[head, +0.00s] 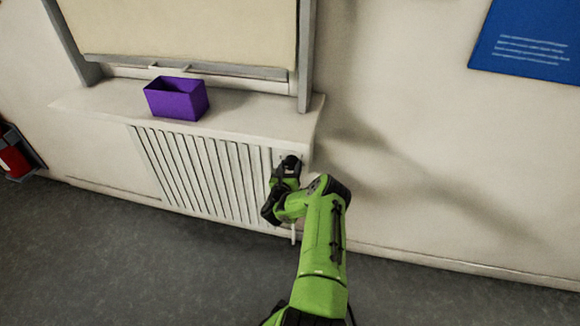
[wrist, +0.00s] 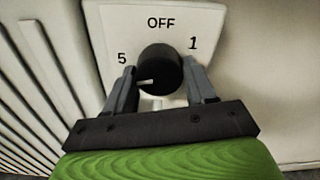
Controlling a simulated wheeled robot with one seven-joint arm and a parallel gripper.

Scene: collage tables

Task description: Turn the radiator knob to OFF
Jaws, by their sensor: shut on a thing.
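The radiator knob (wrist: 160,68) is round and black, on a white dial plate (wrist: 207,22) marked OFF at the top, 1 at the right and 5 at the left. Its white pointer line points left and slightly down, below the 5. The lower part of the plate is hidden by my gripper. My gripper (wrist: 160,85) is shut on the knob, one finger on each side. In the head view my gripper (head: 287,168) is at the right end of the radiator (head: 205,172), and the knob shows as a dark spot.
A white sill (head: 240,118) juts out just above the radiator and my gripper. A purple box (head: 178,102) stands on it, below a window with a blind (head: 190,30). A blue poster (head: 525,40) hangs at the right. The floor (head: 110,250) in front is clear.

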